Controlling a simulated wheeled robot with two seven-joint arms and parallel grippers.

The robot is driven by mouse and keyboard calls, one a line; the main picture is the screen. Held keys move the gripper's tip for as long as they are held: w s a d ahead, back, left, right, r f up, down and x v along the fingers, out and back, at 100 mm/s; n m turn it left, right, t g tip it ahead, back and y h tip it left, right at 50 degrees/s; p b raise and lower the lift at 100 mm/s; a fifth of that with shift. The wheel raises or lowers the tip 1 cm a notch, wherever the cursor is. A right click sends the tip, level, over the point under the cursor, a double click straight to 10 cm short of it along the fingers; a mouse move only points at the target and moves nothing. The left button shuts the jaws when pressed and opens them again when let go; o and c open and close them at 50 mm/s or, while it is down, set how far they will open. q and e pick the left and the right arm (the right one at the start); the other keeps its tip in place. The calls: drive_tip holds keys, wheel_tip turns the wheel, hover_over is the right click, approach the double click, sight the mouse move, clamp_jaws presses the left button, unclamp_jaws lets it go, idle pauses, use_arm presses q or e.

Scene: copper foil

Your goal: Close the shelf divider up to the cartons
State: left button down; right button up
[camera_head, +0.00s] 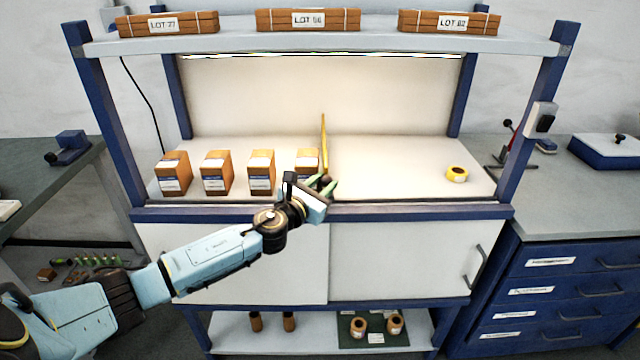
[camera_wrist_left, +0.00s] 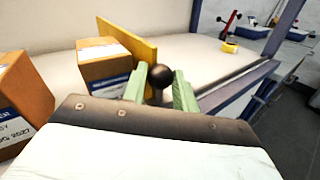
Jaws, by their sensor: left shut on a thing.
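A yellow shelf divider (camera_head: 324,146) stands upright on the white shelf, just right of the row of cartons. Several brown cartons (camera_head: 261,174) with white and blue labels stand spaced apart to its left. The rightmost carton (camera_head: 306,161) is beside the divider and partly hidden by my gripper. In the left wrist view this carton (camera_wrist_left: 102,66) sits close to the divider (camera_wrist_left: 128,48); I cannot tell whether they touch. My left gripper (camera_head: 328,184) has green fingers shut on the divider's dark round knob (camera_wrist_left: 159,77) at its front end. My right gripper is out of view.
A yellow tape roll (camera_head: 457,174) lies on the shelf at the right. The shelf between divider and tape is clear. Uprights (camera_head: 485,150) frame the bench, and an upper shelf (camera_head: 320,45) carries three labelled bundles. A blue front rail (camera_head: 420,212) runs below the shelf.

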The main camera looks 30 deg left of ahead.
use_arm(q)
drive_tip(key=c, duration=1.1)
unclamp_jaws()
drive_tip(key=shift+s, duration=0.15)
